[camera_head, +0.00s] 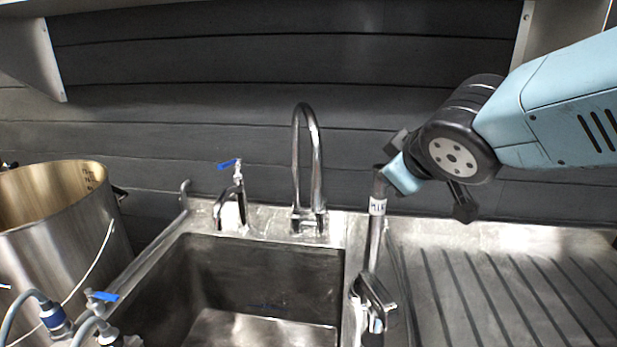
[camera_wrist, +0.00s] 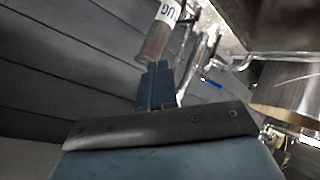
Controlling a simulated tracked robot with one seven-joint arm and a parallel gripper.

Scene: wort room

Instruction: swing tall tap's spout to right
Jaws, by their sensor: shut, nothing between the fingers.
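The tall tap (camera_head: 317,165) is a chrome gooseneck standing at the back rim of the sink, in the middle of the head view. Its high arch is narrow in this view, and I cannot clearly tell where the spout's open end is. My gripper (camera_head: 398,176) is to the right of the tap, lower than the top of its arch and apart from it. Its blue fingers also show in the wrist view (camera_wrist: 157,70), shut together and empty. The fingertips are close to the top of an upright labelled pipe (camera_head: 377,230); I cannot tell whether they touch.
The labelled pipe, also in the wrist view (camera_wrist: 160,38), stands right of the sink (camera_head: 250,265). A short tap with a blue lever (camera_head: 229,163) is left of the tall tap. A steel pot (camera_head: 70,235) stands far left. A ridged drainboard (camera_head: 500,290) lies clear at right.

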